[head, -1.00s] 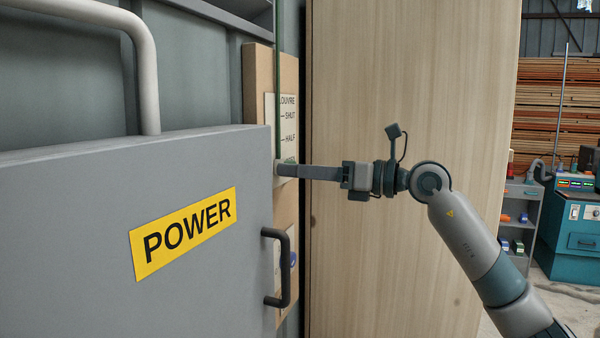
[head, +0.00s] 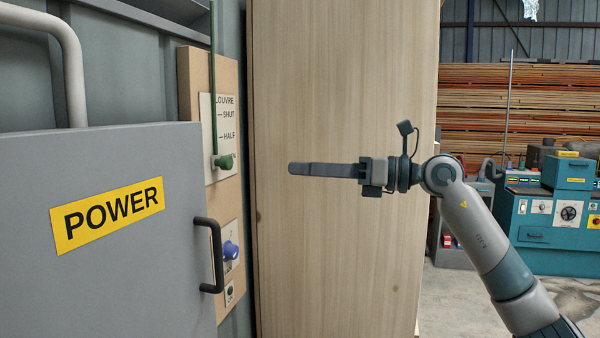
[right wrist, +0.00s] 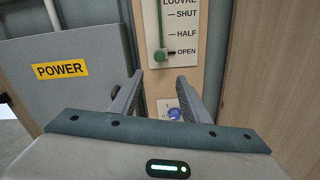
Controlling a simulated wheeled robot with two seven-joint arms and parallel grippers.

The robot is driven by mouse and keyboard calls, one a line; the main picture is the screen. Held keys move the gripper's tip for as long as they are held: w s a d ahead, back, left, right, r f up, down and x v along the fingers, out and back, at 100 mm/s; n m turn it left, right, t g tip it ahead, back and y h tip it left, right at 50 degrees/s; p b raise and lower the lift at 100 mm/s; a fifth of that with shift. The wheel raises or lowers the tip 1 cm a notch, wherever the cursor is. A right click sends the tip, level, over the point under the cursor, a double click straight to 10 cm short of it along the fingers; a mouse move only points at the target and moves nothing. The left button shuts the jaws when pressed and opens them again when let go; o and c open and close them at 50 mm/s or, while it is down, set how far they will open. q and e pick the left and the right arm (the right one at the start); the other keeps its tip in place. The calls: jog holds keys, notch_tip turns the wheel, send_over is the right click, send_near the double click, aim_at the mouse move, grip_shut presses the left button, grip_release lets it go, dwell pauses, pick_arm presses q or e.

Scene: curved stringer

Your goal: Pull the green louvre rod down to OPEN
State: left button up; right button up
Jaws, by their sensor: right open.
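The green louvre rod (head: 213,85) runs vertically down the white louvre plate (head: 232,170) and ends in a green knob (head: 224,161). In the right wrist view the knob (right wrist: 160,55) sits level with the OPEN mark (right wrist: 187,51), below HALF and SHUT. My right gripper (head: 291,169) is to the right of the knob, apart from it, with its fingers pointing left. In the right wrist view its two fingers (right wrist: 160,76) are spread, with nothing between them. My left gripper is not in view.
A grey POWER cabinet door (head: 180,240) with a black handle (head: 214,255) stands left of the board. A blue knob (head: 230,250) is below the louvre plate. A tall wooden panel (head: 340,90) stands behind my right gripper. A teal machine (head: 540,235) is far right.

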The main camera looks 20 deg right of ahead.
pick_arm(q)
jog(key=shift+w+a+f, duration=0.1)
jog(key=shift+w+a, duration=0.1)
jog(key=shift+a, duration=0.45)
pick_arm(e)
jog(key=shift+s+d, duration=0.35)
jog(key=shift+d, duration=0.25)
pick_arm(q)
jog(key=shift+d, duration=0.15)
